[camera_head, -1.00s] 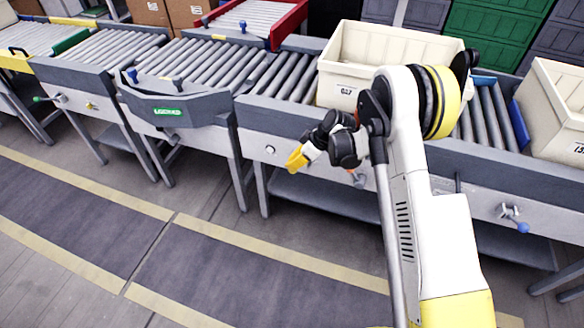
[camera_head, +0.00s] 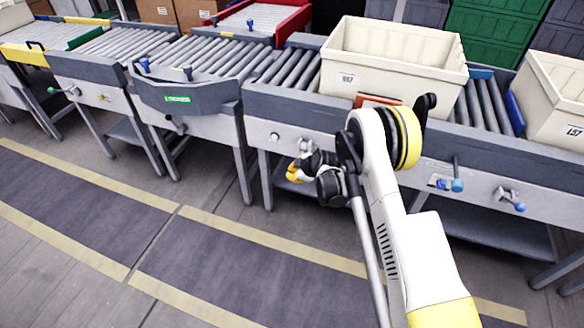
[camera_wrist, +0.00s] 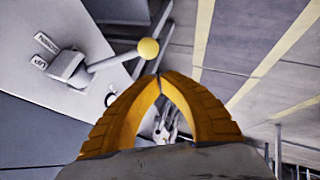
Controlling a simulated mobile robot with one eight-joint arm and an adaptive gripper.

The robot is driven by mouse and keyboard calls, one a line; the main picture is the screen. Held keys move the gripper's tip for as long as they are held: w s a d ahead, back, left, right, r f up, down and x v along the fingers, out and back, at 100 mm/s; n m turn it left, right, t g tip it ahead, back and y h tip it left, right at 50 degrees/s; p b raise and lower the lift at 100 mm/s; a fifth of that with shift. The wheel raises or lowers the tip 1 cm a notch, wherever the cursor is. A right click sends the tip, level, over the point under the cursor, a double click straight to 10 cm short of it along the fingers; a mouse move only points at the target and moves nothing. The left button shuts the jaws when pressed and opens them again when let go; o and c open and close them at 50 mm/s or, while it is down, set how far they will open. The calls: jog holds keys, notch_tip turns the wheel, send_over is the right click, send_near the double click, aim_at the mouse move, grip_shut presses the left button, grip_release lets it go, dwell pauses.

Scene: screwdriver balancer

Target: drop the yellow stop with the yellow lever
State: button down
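In the wrist view a lever with a yellow ball knob (camera_wrist: 148,48) sticks out from a grey panel with UP and other labels. The yellow fingers of my gripper (camera_wrist: 160,77) meet at their tips, with nothing seen between them. The knob is just beyond the tips, slightly left; I cannot tell if they touch. In the head view my gripper (camera_head: 292,172) is at the front of the middle conveyor, and the lever is hidden or too small to pick out. I cannot tell for sure which part is the yellow stop.
A cream crate (camera_head: 347,96) stands on the rollers, with an orange-red panel (camera_head: 378,100) at its front. Blue-knobbed levers (camera_head: 457,185) (camera_head: 520,206) are on the right. A green-knobbed lever (camera_head: 72,91) is at left. The floor in front is clear.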

jog(key=shift+w+d+f, duration=0.1)
jog(key=shift+w+f, duration=0.05)
jog(key=shift+f, duration=0.75)
jog(key=shift+w+f, duration=0.15)
jog(key=shift+f, duration=0.75)
